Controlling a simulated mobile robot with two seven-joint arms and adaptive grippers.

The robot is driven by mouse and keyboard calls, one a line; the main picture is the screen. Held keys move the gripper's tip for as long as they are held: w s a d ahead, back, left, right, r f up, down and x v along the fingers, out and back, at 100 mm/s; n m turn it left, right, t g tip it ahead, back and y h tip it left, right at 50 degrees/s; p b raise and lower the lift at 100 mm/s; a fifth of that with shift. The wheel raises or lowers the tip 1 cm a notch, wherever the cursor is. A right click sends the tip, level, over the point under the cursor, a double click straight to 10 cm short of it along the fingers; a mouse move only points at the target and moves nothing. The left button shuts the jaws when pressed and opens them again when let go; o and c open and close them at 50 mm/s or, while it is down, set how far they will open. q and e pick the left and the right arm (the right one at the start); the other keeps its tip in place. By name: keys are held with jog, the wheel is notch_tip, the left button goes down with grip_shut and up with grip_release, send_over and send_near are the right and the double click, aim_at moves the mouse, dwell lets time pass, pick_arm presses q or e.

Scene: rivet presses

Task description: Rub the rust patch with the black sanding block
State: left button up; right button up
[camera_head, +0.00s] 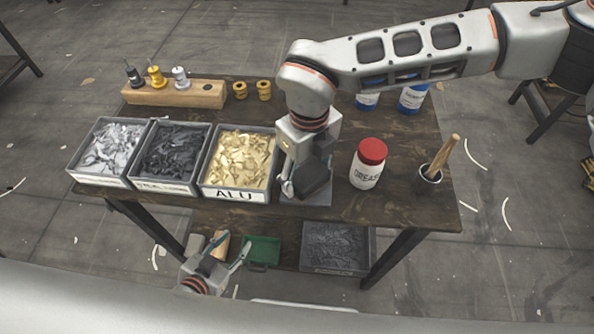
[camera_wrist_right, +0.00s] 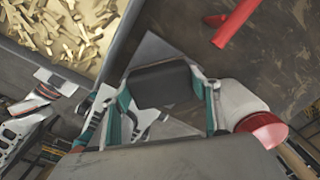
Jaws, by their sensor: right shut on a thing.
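My right gripper (camera_head: 306,184) is low over the front middle of the table, just right of the ALU bin. In the right wrist view its teal-lined fingers are shut on the black sanding block (camera_wrist_right: 160,82). A grey plate (camera_head: 319,198) lies under it; its corner also shows in the wrist view (camera_wrist_right: 152,50). I cannot tell whether the block touches the plate. No rust patch is visible; the block and gripper cover part of the plate. My left gripper (camera_head: 229,249) is open and empty, low in front of the table.
The ALU bin (camera_head: 233,195) and two more bins of metal pieces stand to the left. A grease jar (camera_head: 368,168) with a red lid and a cup (camera_head: 428,175) with a wooden handle stand to the right. A red bar (camera_wrist_right: 235,25) lies nearby. Blue-labelled containers (camera_head: 412,98) stand behind.

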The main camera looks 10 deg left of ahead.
jog(key=shift+d, duration=1)
pick_arm(q)
jog(key=shift+w+r, duration=0.1)
jog(key=shift+r, duration=0.15)
pick_arm(e)
jog(key=shift+r+p, duration=1.2)
jog(key=shift+r, duration=1)
pick_arm(q)
jog(key=shift+w+r+t, duration=0.15)
jog(key=shift+w+r, duration=0.1)
jog(key=shift+r, duration=0.65)
jog(key=shift+w+r+t, duration=0.15)
jog(key=shift+w+r, duration=0.05)
jog(key=shift+r, duration=0.7)
pick_arm(e)
jog(key=shift+r, duration=0.75)
jog(key=shift+c, duration=0.2)
pick_arm(q)
jog(key=shift+p, duration=0.3)
pick_arm(e)
jog(key=shift+r, duration=0.1)
jog(key=shift+r+p, duration=0.45)
jog(key=shift+r, duration=1)
pick_arm(q)
jog(key=shift+w+r, duration=0.1)
jog(key=shift+r, duration=0.45)
